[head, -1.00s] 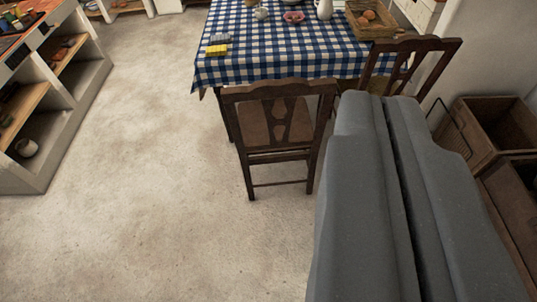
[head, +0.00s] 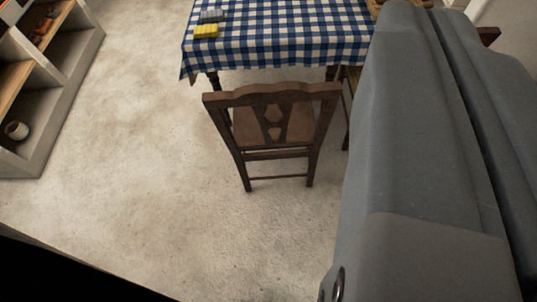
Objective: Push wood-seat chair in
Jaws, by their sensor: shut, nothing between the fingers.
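The wood-seat chair (head: 272,100) is dark brown and stands upright in the middle of the view, its back toward me. Its brown seat (head: 250,128) shows through the slats, on the near side of the table. The table (head: 275,40) has a blue and white checked cloth, and its near edge lies just beyond the chair back. My gripper (head: 432,8) is large and grey on the right, its two fingers together with a thin dark seam between them. It points toward the table's right end, to the right of the chair, and hides what lies behind it.
A second chair (head: 488,35) is mostly hidden behind my gripper at the table's right. Grey shelves (head: 60,85) with a pot (head: 17,130) stand at the left. A yellow sponge (head: 206,31) lies on the cloth. The floor left of and before the chair is clear.

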